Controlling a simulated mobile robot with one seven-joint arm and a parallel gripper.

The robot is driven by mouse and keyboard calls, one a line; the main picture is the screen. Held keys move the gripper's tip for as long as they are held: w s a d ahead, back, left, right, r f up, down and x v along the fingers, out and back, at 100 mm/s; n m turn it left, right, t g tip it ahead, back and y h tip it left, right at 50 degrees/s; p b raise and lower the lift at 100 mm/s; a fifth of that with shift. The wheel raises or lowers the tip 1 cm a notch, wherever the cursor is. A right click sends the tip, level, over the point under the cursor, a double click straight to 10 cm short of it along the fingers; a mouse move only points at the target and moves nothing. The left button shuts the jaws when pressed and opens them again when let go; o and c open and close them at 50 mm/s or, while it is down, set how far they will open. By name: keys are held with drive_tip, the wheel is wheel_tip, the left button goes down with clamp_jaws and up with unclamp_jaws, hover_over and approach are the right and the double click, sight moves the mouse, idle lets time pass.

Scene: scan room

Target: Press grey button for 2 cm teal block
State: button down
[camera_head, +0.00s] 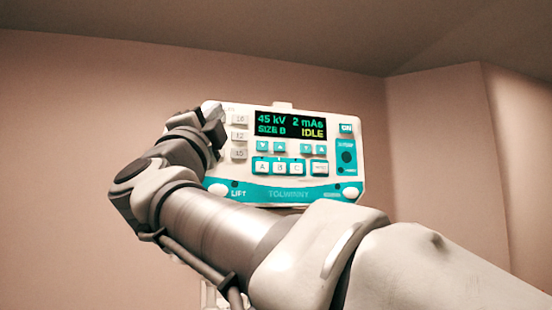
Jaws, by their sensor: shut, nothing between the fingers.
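A white and teal control panel (294,194) faces me. Its display reads 45 kV, 2 mAs, SIZE B and IDLE. A column of pale grey buttons, top (239,119), middle (239,135) and bottom (239,154), runs down its left side, with small labels that look like 10, 12 and 15. Pale buttons A (262,168), B (280,168) and C (297,168) sit below the display. My gripper (215,112) is shut and empty at the panel's upper left edge, beside the top grey button; contact cannot be told. No teal block is in view.
Small teal arrow buttons (262,146) sit under the display. A teal ON button (346,128) and a dark round part (348,157) are at the right. A round white button (218,190) is beside LIFT. My arm hides the area below the panel. Plain walls stand behind.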

drive_tip(key=s, duration=0.1)
drive_tip(key=s+d+b, duration=0.1)
drive_tip(key=s, duration=0.1)
drive_tip(key=s+b, duration=0.1)
drive_tip(key=shift+s+d, duration=0.25)
drive_tip(key=shift+s, duration=0.15)
drive_tip(key=shift+w, duration=0.1)
idle(0.6)
